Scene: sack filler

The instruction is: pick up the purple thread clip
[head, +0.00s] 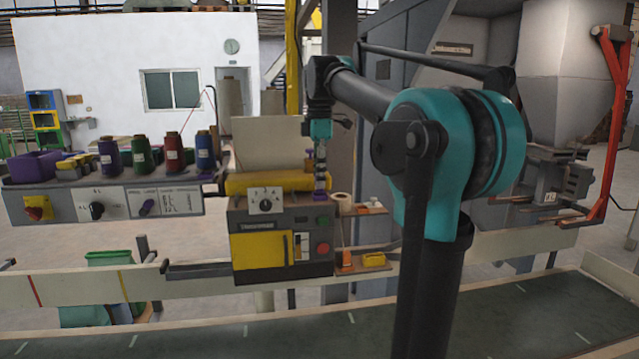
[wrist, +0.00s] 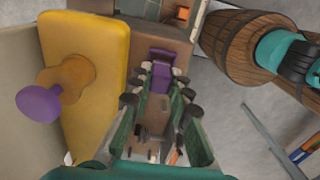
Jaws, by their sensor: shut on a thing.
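The purple thread clip (head: 319,196) is at the tips of my gripper (head: 320,186), above the top of the grey and yellow machine box. In the wrist view the purple clip (wrist: 159,72) sits between the fingertips of my gripper (wrist: 157,84). The gripper is shut on it, and the fingers cover part of its sides. I cannot tell whether the clip touches the surface below it.
Several thread spools (head: 173,154) stand on the left panel. A conveyor (head: 300,335) runs in front.

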